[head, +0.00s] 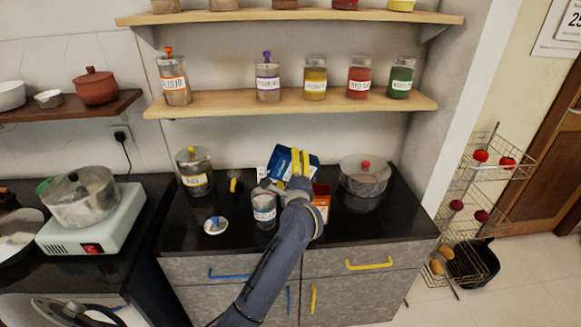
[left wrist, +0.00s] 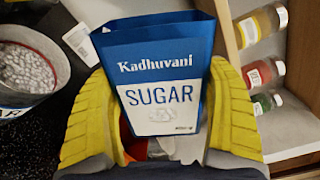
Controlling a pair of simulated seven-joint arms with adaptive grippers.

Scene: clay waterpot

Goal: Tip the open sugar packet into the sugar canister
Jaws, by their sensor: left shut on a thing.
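The blue and white sugar packet (head: 283,163) is held tilted above the counter, behind and slightly right of the sugar canister. In the left wrist view the packet (left wrist: 157,84) reads "SUGAR" and stands between my yellow fingers. My left gripper (head: 299,168) is shut on it. The sugar canister (head: 264,212) is a clear jar with a white label, uncovered on the black counter. In the left wrist view the canister (left wrist: 28,85) is at the left, apart from the packet, with white grains inside. My right gripper is not in view.
A lid with a blue knob (head: 215,225) lies left of the canister. A labelled jar (head: 194,172) stands at the back left and a lidded steel pot (head: 364,180) at the right. An orange-red box (head: 321,196) is close beside my gripper. A shelf of jars (head: 290,103) hangs above.

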